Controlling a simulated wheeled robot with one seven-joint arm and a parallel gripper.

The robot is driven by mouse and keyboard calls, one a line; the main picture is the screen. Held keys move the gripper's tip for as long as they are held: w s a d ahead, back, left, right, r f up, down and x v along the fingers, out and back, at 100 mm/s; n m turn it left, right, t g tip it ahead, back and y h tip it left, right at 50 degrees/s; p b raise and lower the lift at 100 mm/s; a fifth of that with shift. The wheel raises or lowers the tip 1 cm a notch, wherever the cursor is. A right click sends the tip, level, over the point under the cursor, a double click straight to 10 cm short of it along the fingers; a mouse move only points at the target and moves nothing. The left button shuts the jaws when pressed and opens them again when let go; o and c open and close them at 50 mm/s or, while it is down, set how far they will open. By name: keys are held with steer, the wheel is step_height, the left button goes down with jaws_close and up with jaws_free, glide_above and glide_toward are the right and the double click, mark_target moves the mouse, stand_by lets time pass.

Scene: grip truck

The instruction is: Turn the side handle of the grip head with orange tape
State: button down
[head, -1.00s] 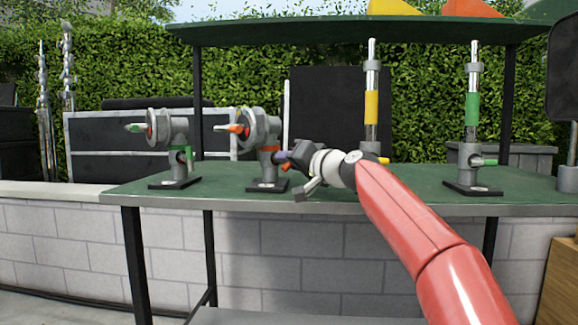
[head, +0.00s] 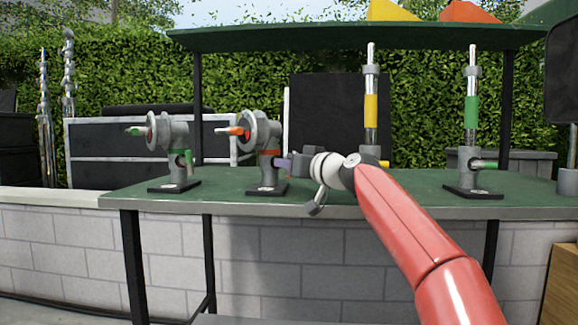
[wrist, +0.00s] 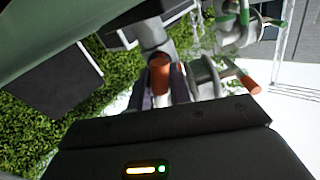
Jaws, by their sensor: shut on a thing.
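The grip head with orange tape (head: 264,135) stands upright on a dark base on the green table. It has a grey disc, an orange-tipped front handle (head: 235,131) and an orange band round its neck. My gripper (head: 282,163) reaches it from the right at band height, with a purple finger showing. In the wrist view, an orange-tipped side handle (wrist: 159,74) sits between my gripper's two fingers (wrist: 163,92), which are shut on it. The front handle also shows there, at the right (wrist: 250,84). My fingers hide most of the side handle in the head view.
A similar head with green tape (head: 171,133) stands to the left on the green table (head: 335,188). Upright posts with a yellow band (head: 371,108) and a green band (head: 472,110) stand to the right. A green shelf (head: 350,34) spans overhead.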

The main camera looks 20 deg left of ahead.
stand_by(0.3)
steer(key=c, duration=1.3)
jaws_free()
steer(key=b+v, duration=0.1)
steer(key=v, duration=0.6)
steer(key=shift+w, duration=0.15)
steer(key=shift+s+d, duration=0.3)
steer(key=shift+d, duration=0.1)
